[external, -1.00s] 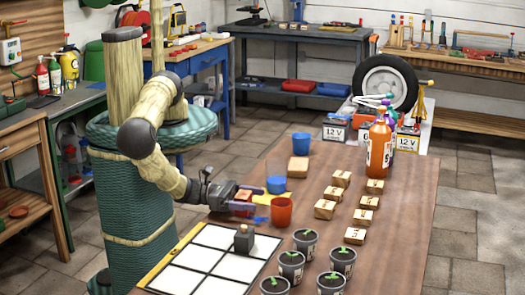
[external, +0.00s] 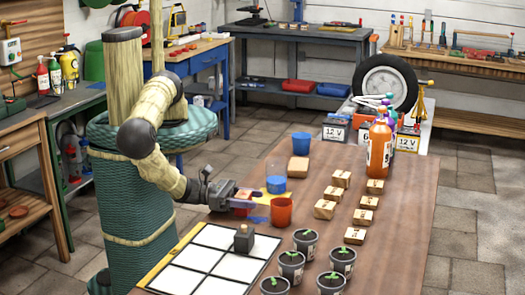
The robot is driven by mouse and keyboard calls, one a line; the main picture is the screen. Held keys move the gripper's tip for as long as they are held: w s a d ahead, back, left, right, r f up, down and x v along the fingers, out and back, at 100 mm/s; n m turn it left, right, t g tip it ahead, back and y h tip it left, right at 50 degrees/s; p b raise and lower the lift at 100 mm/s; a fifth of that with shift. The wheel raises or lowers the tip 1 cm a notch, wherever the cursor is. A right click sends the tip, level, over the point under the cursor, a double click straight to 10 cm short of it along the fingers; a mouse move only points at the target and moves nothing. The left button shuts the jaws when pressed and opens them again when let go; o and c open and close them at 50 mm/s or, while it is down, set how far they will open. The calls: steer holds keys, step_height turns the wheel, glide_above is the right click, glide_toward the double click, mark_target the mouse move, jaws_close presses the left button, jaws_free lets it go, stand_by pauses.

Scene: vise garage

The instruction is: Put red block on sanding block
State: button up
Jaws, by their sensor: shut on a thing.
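My gripper (external: 247,201) is low over the left side of the brown table, its jaws closed on the red block (external: 241,210). The block is partly hidden by the fingers, and I cannot tell whether it is clear of the table. A plain wooden block (external: 299,169), larger than the marked ones, lies farther back to the right of my gripper. It may be the sanding block, but I cannot tell for sure. Nothing rests on it.
A red cup (external: 281,212) and a blue cup (external: 276,184) stand close to my gripper. A white grid board (external: 208,260) bears a dark block (external: 243,240). Several marked wooden blocks (external: 325,209), potted seedlings (external: 305,241) and an orange bottle (external: 379,150) stand right.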

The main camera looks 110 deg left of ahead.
mark_target(250, 195)
step_height(250, 195, up, 9)
steer(key=p, duration=0.3)
steer(key=shift+f, duration=0.1)
steer(key=shift+r+p, duration=0.6)
steer(key=shift+p, duration=0.15)
steer(key=w+a+r+n+g+y+b, duration=0.1)
steer(key=w+a+n+y, duration=0.15)
steer(key=a, duration=0.45)
steer(key=w+a+n+y+b, duration=0.1)
steer(key=w+a+y, duration=0.25)
steer(key=a, duration=0.45)
steer(key=a+r+n+g+y+b, duration=0.1)
steer(key=a+n+g+y, duration=0.3)
steer(key=a, duration=1.4)
steer(key=shift+s+r+y, duration=0.25)
steer(key=shift+r+y, duration=0.05)
steer(key=shift+r, duration=0.3)
